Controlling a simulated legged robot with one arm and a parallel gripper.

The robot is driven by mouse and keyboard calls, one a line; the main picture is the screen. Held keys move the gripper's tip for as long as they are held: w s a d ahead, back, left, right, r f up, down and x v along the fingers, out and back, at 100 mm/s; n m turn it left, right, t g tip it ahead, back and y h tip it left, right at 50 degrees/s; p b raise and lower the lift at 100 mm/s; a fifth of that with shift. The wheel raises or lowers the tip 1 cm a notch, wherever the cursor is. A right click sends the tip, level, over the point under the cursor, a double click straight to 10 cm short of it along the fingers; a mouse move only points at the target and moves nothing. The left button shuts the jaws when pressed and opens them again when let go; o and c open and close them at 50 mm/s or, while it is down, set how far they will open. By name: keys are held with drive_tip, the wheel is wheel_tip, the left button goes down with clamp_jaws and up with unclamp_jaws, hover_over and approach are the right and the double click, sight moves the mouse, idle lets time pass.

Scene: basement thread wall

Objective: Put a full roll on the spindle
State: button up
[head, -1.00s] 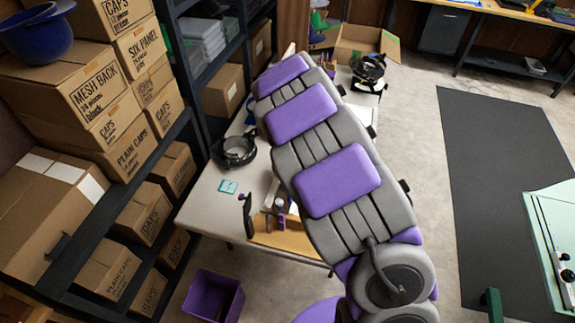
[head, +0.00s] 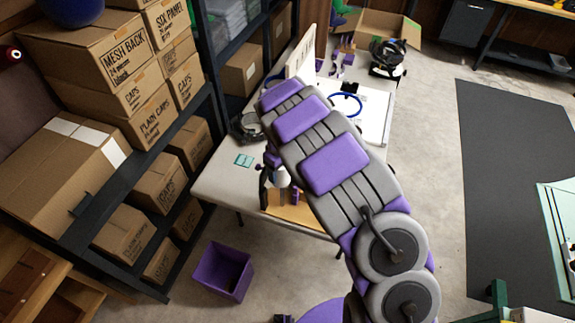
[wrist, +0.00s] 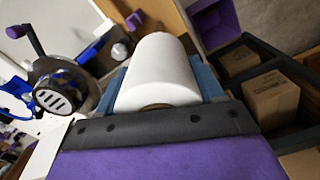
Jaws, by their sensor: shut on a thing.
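In the wrist view, my gripper (wrist: 163,82) is shut on a white roll (wrist: 166,62), with blue-grey fingers showing on both sides of it. The roll's near end shows a brown core. In the head view, my gripper is mostly hidden behind my own arm, and a small pale shape (head: 282,178) beside the arm is too small to name for sure. A black lever with a purple knob (wrist: 135,20) shows beyond the roll in the wrist view. I cannot pick out the spindle for sure in either view.
A pale table (head: 222,185) holds a teal pad (head: 244,160), black ring-shaped fixtures and a blue hoop (head: 346,104). A purple bin (head: 222,272) stands on the floor before it. Shelves with cardboard boxes (head: 85,55) line the left.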

sight(283, 188)
drive_tip(key=shift+d+f, duration=0.2)
drive_tip(key=shift+d, duration=0.4)
drive_tip(key=shift+d+f, duration=0.1)
drive_tip(key=shift+f, duration=0.2)
drive_tip(key=shift+a+f+b, duration=0.25)
drive_tip(key=shift+a+f, duration=0.05)
drive_tip(key=shift+f, duration=0.3)
drive_tip(key=shift+a+f+b, duration=0.25)
drive_tip(key=shift+f, duration=0.35)
drive_tip(key=shift+a+f+b, duration=0.25)
drive_tip(key=shift+a+f, duration=0.05)
drive_tip(key=shift+f, duration=0.3)
drive_tip(key=f, duration=0.1)
drive_tip(key=d+f, duration=0.1)
drive_tip(key=f, duration=0.1)
drive_tip(key=shift+d, duration=0.15)
drive_tip(key=shift+c, duration=1.1)
drive_tip(key=shift+f, duration=0.65)
drive_tip(key=shift+a+f, duration=0.25)
drive_tip(key=shift+f, duration=0.25)
drive_tip(key=shift+a+f, duration=0.2)
drive_tip(key=shift+f, duration=0.25)
drive_tip(key=shift+d, duration=0.1)
drive_tip(key=shift+d, duration=0.2)
drive_tip(key=shift+s+a+p, duration=0.1)
drive_tip(key=shift+a+p, duration=0.2)
drive_tip(key=shift+p, duration=0.05)
